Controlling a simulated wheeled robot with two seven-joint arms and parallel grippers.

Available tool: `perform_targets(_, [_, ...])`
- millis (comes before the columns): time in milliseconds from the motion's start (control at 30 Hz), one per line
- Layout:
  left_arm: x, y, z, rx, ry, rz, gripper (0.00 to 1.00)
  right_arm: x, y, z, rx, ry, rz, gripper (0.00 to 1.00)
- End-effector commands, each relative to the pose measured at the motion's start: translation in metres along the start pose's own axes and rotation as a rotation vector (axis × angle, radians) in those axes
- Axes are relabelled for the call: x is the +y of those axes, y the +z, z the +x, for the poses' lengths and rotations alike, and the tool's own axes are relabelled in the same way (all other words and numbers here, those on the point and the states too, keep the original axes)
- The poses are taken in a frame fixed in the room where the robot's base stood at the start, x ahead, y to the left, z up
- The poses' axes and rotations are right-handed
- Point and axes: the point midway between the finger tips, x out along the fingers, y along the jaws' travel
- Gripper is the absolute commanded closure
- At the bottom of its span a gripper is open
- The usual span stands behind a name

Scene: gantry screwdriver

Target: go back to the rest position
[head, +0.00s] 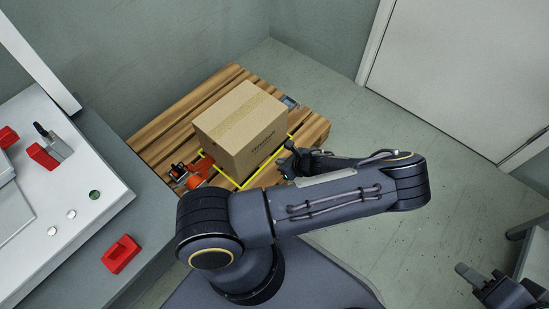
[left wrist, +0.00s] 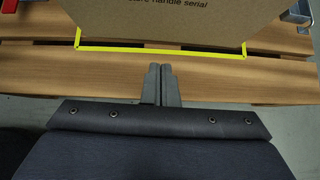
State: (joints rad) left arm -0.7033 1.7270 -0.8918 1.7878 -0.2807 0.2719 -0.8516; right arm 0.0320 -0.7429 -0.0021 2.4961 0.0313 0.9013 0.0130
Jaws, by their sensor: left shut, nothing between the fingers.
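My left gripper (head: 287,163) is beside the near right side of a cardboard box (head: 240,125). In the left wrist view its two fingers (left wrist: 161,84) are together with nothing between them, over the wooden slats in front of the box (left wrist: 180,18). A small gap shows between the fingertips and the box. My right gripper (head: 484,284) shows in part at the bottom right corner of the head view, away from the box. Its jaw opening is not clear.
The box stands on a wooden pallet (head: 156,143) inside a yellow outline (left wrist: 160,49). An orange and black tool (head: 190,174) lies at the box's left. A grey workbench (head: 85,225) with red holders (head: 120,254) is at the left. Open floor (head: 400,250) lies to the right.

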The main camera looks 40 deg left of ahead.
Motion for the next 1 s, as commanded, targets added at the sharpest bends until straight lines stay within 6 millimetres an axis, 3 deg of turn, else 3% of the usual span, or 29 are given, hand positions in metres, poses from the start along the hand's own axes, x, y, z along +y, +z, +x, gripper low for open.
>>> perform_targets(33, [-0.001, 0.003, -0.017, 0.003, -0.003, 0.001, 1.0, -0.004, -0.005, -0.01, 0.0, 0.0, 0.0, 0.64])
perform_targets(100, [-0.001, 0.003, -0.031, 0.003, -0.003, 0.0, 1.0, -0.007, -0.007, -0.015, 0.0, 0.0, 0.0, 0.64])
perform_targets(300, [0.0, 0.002, -0.058, 0.002, 0.0, 0.0, 1.0, -0.01, -0.011, -0.022, 0.0, 0.0, 0.0, 0.64])
perform_targets(733, [0.001, 0.0, -0.067, 0.01, 0.007, -0.013, 1.0, -0.011, -0.012, -0.024, -0.001, 0.0, 0.0, 0.64])
perform_targets(867, [0.006, 0.003, -0.079, 0.078, 0.058, -0.117, 1.0, -0.011, -0.012, -0.024, -0.001, 0.0, 0.0, 0.64])
perform_targets(1000, [0.017, 0.011, -0.111, 0.227, 0.175, -0.341, 1.0, -0.011, -0.012, -0.024, 0.0, 0.0, 0.0, 0.64])
